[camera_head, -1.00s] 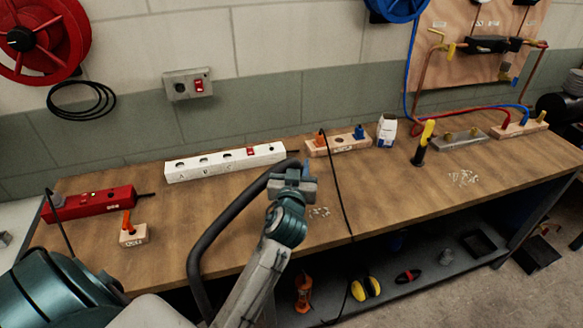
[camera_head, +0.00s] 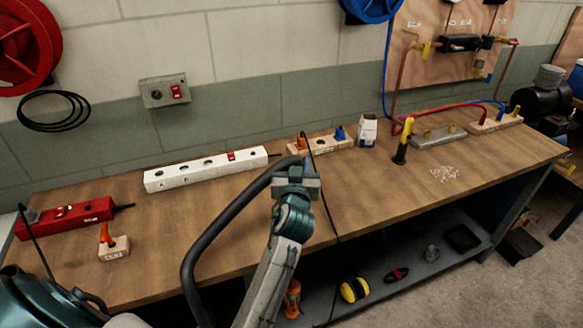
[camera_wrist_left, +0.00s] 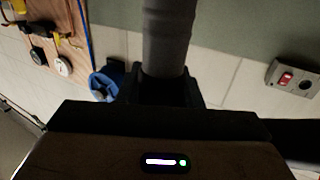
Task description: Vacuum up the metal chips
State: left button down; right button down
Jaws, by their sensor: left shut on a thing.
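A small patch of pale metal chips (camera_head: 445,174) lies on the right part of the wooden workbench (camera_head: 375,190). My left gripper (camera_head: 297,183) is over the middle of the bench, shut on the dark vacuum hose (camera_head: 222,222), which curves down to the left past the bench's front edge. The left wrist view shows the grey hose end (camera_wrist_left: 167,40) standing up between the jaws. The hose's mouth is not clear in the head view. My wrist hides part of the bench below it. My right gripper is not in view.
A white power strip (camera_head: 207,168), an orange-handled tool in a block (camera_head: 113,246), a red strip (camera_head: 66,216), a white carton (camera_head: 367,130) and a yellow-topped black tool (camera_head: 403,141) stand on the bench. A thin black cable (camera_head: 318,185) crosses the bench right of my gripper. Bench around the chips is clear.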

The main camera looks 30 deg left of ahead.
pick_arm(q)
jog(key=w+d+r+p, duration=0.2)
jog(key=w+r+p, duration=0.1)
jog(key=r, duration=0.4)
jog(key=shift+d+r+p, duration=0.3)
jog(key=shift+d+p, duration=0.05)
jog(key=shift+p, duration=0.2)
dwell(1.2)
jog(key=shift+w, duration=0.1)
dwell(0.5)
